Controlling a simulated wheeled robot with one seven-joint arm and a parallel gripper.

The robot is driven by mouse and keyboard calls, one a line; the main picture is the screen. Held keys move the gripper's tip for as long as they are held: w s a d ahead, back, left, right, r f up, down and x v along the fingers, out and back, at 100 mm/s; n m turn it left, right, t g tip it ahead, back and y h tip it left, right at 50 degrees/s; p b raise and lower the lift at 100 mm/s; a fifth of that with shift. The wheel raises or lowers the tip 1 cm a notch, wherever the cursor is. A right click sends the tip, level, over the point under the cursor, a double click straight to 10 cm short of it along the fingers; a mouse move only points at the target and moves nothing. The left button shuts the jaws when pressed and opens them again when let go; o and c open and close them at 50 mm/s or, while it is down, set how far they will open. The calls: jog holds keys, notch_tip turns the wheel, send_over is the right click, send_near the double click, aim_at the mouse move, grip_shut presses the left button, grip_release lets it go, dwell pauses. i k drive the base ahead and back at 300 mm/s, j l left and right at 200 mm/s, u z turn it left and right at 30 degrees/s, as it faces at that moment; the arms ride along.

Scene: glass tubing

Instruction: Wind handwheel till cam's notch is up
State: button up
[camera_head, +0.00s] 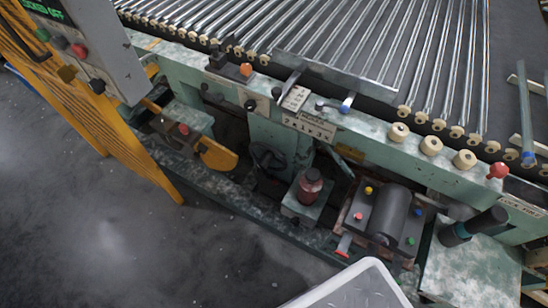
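A dark round part that looks like the handwheel (268,158) sits low in the shadowed recess of the green machine frame, left of centre. Its rim and spokes are hard to make out. A yellow-orange rounded plate (218,156), possibly the cam, stands to its left, beside a green block with a red knob (183,129). I cannot make out a notch on it or which way one points. My gripper is not in view.
Glass tubes (350,40) lie in rows on the rollers above the green frame (400,150). A yellow guard with a control box (105,45) stands at left. The grey floor (90,235) at left is clear.

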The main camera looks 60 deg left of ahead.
aim_at(263, 163)
jog(key=k+j+u, duration=0.1)
jog(key=u, duration=2)
